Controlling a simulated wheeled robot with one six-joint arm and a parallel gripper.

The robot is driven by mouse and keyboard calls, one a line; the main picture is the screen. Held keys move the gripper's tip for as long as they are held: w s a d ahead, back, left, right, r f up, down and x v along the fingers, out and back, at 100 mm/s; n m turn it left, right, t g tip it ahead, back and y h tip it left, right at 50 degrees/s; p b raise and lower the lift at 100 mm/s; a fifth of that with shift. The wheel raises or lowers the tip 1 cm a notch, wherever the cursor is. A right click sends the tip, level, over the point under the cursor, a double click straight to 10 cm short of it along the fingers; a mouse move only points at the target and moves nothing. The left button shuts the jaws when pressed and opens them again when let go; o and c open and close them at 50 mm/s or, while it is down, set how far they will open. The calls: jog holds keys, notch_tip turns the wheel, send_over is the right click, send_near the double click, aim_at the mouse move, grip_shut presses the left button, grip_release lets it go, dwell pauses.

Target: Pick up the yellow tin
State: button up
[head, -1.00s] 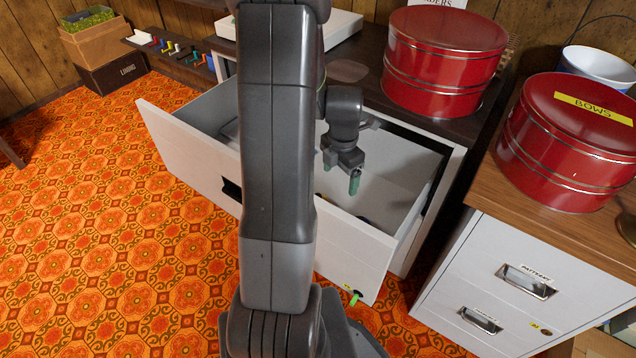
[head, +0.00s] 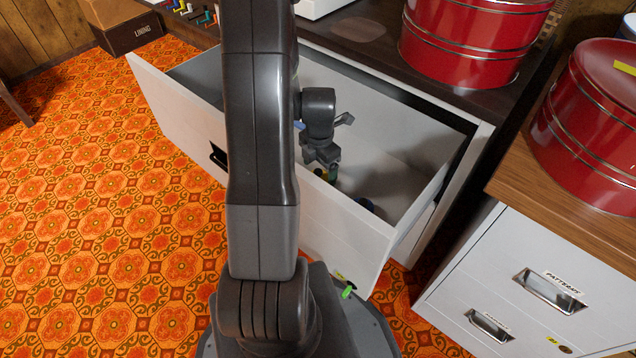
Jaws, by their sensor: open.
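My gripper (head: 327,168) is open and points down inside the open white drawer (head: 342,240). A few small dark blue and yellowish round things (head: 366,204) lie on the drawer floor to the right of the gripper, partly behind the drawer front. I see nothing held.
The drawer walls stand around my gripper. A red round tin (head: 470,45) stands on the dark cabinet top behind. Another red tin (head: 590,130) stands on the wooden top of the white file cabinet (head: 530,285) at right. Patterned orange floor (head: 110,210) is clear at left.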

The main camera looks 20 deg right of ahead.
notch_tip(320, 180, down, 4)
jog(key=shift+a+r+b, duration=0.15)
jog(key=shift+r+b, duration=0.05)
jog(key=shift+b, duration=0.3)
jog(key=shift+r, duration=0.15)
jog(key=c, duration=1.1)
